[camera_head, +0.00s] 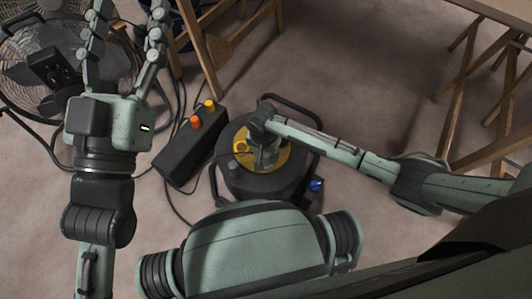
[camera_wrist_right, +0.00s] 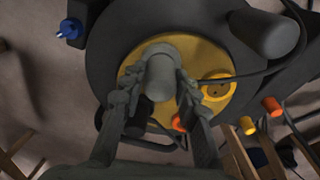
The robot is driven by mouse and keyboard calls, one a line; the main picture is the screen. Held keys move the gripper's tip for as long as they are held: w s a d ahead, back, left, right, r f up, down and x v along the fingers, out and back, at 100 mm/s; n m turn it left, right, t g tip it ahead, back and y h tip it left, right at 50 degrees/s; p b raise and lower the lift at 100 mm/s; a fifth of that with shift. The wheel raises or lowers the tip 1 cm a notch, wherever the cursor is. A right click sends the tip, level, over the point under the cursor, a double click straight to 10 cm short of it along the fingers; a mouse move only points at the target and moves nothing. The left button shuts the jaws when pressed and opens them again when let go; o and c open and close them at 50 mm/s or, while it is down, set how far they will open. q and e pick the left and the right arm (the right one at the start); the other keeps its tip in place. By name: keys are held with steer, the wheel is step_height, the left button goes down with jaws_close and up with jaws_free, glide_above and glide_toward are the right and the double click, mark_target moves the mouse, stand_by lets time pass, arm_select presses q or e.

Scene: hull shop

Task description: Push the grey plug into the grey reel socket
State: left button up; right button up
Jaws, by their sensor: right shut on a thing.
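The grey plug (camera_wrist_right: 160,78) is a short grey cylinder in the right wrist view, between the two fingers of my right gripper (camera_wrist_right: 162,88), which is shut on it. It points at the yellow face (camera_wrist_right: 207,48) of the black cable reel (camera_head: 262,187). A grey ring (camera_wrist_right: 158,50), likely the grey reel socket, shows behind the plug. The plug hides most of it, and I cannot tell how far in the plug sits. A yellow socket (camera_wrist_right: 216,88) is beside it. In the head view my right gripper (camera_head: 264,152) is over the reel face. My left gripper (camera_head: 124,22) is open and empty, upper left.
A black box (camera_head: 190,150) with an orange plug (camera_head: 195,122) and a yellow plug (camera_head: 209,106) lies left of the reel. A blue plug (camera_head: 316,185) is at the reel's right. A fan (camera_head: 45,65), cables and wooden trestles (camera_head: 205,45) stand around.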

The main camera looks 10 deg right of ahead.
steer(key=shift+f, duration=0.4)
steer(key=o, duration=1.2)
steer(key=shift+c, duration=0.2)
steer(key=shift+r, duration=0.1)
step_height(320, 180, up, 12)
steer(key=s, duration=0.1)
steer(key=shift+a, duration=0.4)
steer(key=shift+s, duration=0.15)
